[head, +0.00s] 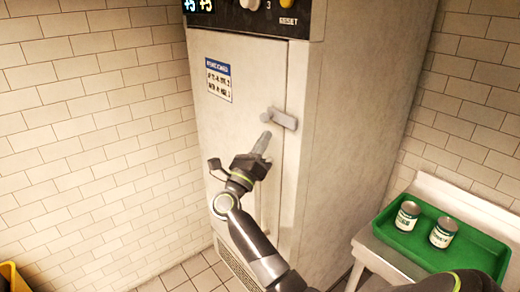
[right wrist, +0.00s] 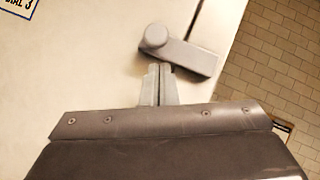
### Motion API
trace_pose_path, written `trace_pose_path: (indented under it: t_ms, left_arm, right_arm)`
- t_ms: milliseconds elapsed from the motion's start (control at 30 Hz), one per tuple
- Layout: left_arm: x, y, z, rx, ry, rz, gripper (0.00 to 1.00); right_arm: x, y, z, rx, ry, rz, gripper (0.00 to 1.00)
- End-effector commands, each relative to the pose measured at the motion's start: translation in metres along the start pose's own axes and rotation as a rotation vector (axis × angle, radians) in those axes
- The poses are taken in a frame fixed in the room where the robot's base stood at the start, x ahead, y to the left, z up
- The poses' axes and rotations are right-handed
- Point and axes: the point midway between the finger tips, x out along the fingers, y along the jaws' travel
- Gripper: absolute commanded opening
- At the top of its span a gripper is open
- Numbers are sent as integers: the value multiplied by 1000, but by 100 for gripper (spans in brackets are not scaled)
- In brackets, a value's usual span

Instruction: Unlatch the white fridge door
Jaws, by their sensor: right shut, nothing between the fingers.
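The white fridge door (head: 235,125) fills the middle of the head view and looks closed against its frame. A grey latch (head: 283,119) lies across the door's right edge, its rounded end on the door. The latch (right wrist: 185,52) also shows in the right wrist view, just beyond my fingers. My right gripper (head: 265,137) is shut and empty, just below and left of the latch. In the right wrist view the fingertips (right wrist: 160,68) are just under the latch; I cannot tell if they touch it. My left gripper is not in view.
A control panel with knobs (head: 252,5) sits above the door. A label (head: 218,80) is on the door. At the right, a green tray (head: 400,240) with two cans (head: 407,215) stands on a side table. Tiled walls flank the fridge. A yellow object (head: 12,277) is at the lower left.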

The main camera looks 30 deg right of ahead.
Motion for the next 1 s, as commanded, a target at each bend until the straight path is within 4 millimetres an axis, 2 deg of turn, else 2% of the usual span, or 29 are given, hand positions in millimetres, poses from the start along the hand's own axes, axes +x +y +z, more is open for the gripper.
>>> trace_pose_path:
  t_ms: [33, 167, 567, 1000]
  left_arm:
    - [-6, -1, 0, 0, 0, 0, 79]
    - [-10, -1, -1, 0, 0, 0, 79]
    - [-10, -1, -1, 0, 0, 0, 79]
    - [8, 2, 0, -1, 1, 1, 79]
  right_arm:
    - [5, -1, 6, -1, 0, 0, 0]
    - [10, 0, 11, 0, 0, 0, 0]
    - [11, 0, 11, -1, 0, 0, 0]
    - [12, 2, 13, 42, 0, -32, 0]
